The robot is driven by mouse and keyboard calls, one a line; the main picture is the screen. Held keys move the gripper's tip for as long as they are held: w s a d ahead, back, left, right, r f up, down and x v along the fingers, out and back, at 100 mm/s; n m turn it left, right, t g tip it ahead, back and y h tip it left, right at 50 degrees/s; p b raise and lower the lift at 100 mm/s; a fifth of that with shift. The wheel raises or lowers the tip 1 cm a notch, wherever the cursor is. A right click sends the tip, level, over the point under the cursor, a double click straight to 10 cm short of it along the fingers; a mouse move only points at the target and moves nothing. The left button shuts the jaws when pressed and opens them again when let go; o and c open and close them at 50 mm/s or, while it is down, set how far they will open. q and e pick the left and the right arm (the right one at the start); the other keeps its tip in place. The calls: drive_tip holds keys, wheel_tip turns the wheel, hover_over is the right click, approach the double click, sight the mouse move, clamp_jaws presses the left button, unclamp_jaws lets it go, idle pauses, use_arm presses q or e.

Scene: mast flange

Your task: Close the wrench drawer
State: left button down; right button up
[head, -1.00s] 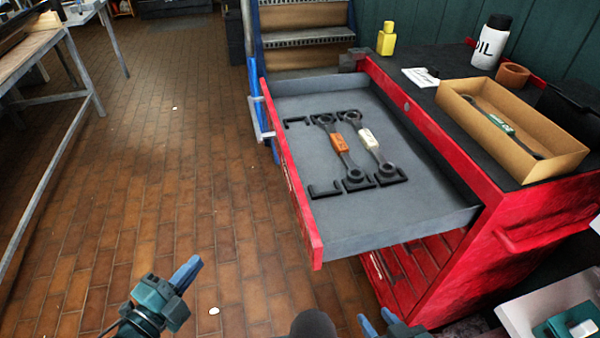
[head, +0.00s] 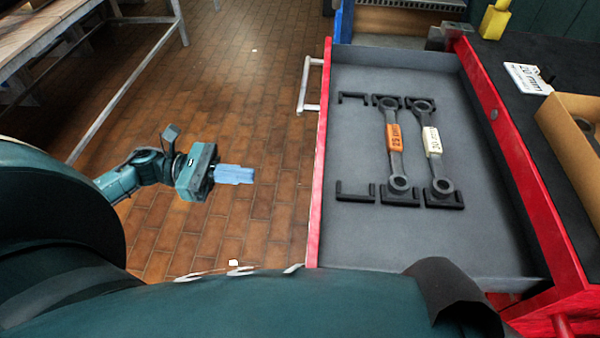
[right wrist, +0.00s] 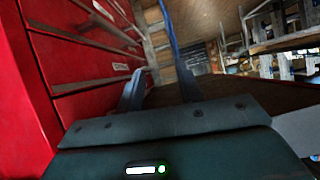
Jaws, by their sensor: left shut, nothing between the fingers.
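The wrench drawer (head: 352,235) stands pulled out of the red cabinet in the head view, with its red front (head: 318,160) facing left. A pale bar handle (head: 305,85) sits on that front. Inside lie a wrench with an orange label (head: 394,138) and a wrench with a white label (head: 431,140), each in black holders. My left gripper (head: 240,174) is shut and empty, left of the drawer front and apart from it. My right gripper (right wrist: 157,85) shows only in the right wrist view. Its fingers are apart beside red drawer fronts, with nothing seen between them.
The cabinet top (head: 555,80) carries a card (head: 527,77), a yellow bottle (head: 495,20) and a cardboard box (head: 575,130). A workbench (head: 60,35) stands at the upper left.

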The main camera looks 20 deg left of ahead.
sight(479, 203)
use_arm(q)
drive_tip(key=p+x, duration=0.2)
drive_tip(key=x, duration=0.9)
drive_tip(key=shift+p, duration=0.35)
use_arm(e)
drive_tip(key=shift+d+r+h, duration=0.3)
drive_tip(key=shift+d+r, duration=0.15)
drive_tip(key=shift+d, duration=0.05)
use_arm(q)
drive_tip(key=shift+f, duration=0.1)
